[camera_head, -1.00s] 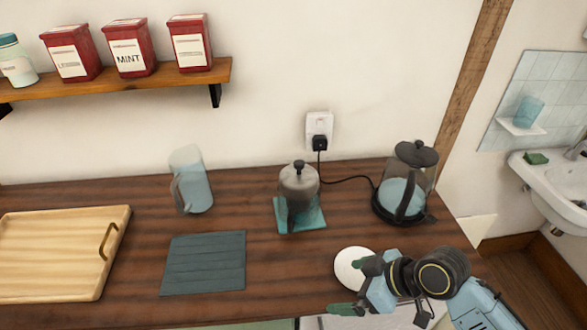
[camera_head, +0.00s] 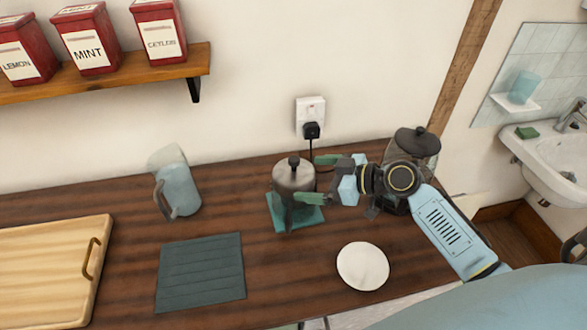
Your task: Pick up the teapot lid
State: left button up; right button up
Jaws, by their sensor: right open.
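The teapot lid (camera_head: 293,173) is grey with a black knob and sits on the teapot (camera_head: 281,203), which has a dark handle at its front. The teapot stands upright on a teal mat (camera_head: 311,219). My right gripper (camera_head: 318,180) is just right of the teapot, at about lid height in the picture. Its green fingers are apart and empty, one farther back and one nearer. The nearer fingertip overlaps the teapot's right edge in the picture; I cannot tell whether they touch. My left gripper is not in view.
A glass jug (camera_head: 178,190), a slate mat (camera_head: 201,270), a wooden board (camera_head: 45,270) and a white saucer (camera_head: 363,266) lie around. Red tins (camera_head: 87,40) stand on the shelf (camera_head: 110,79).

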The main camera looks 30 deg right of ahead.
aim_at(295, 172)
jog(key=p+x, duration=0.1)
jog(key=x, duration=0.5)
jog(key=shift+w+r, duration=0.15)
jog(key=shift+d, duration=0.1)
jog(key=c, duration=0.7)
